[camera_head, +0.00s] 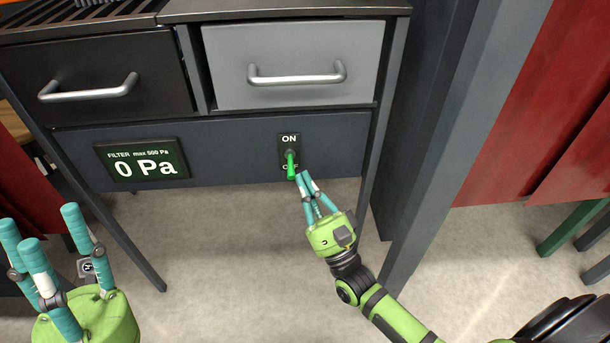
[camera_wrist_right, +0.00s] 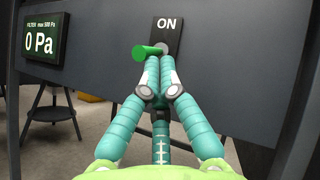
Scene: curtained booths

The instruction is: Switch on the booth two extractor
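The extractor switch plate (camera_head: 284,141) is on the dark panel below the drawers, marked ON at the top; the lower label is partly covered. Its green lever (camera_head: 291,165) points down and outward from the plate. The lever also shows in the right wrist view (camera_wrist_right: 147,51), just above my fingertips. My right gripper (camera_head: 303,176) has its fingers together, tips close below and beside the lever; I cannot tell if they touch it. A display (camera_head: 143,164) reads 0 Pa. My left gripper (camera_head: 42,222) is open and empty at the lower left.
A grey drawer (camera_head: 293,65) and a black drawer (camera_head: 93,80), both with bar handles, are above the panel. A grey post (camera_head: 440,150) and red curtain (camera_head: 545,120) stand to the right. Floor shows below the panel.

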